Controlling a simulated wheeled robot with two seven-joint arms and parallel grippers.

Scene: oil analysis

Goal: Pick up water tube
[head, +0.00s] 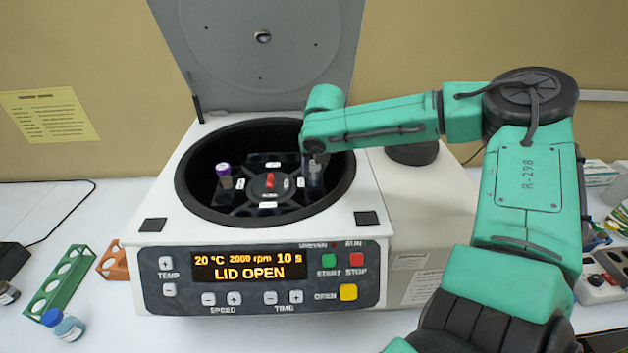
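The centrifuge (145,218) stands with its lid (300,60) up, and its display reads LID OPEN. A tube with a purple cap (224,172) stands upright in the left side of the rotor (250,197). My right gripper (314,158) points down into the right side of the bowl. A pale, clear tube (315,178) shows just below it, in or over the right rotor slot; it may be the water tube. The gripper hides its top, and the fingers are too small to tell whether they are closed on it. My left gripper is out of view.
A green rack (58,283), an orange rack (113,262) and a blue-capped bottle (64,324) are on the table at left. A dark-capped jar (7,292) is at the left edge. The bowl's rim surrounds my gripper.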

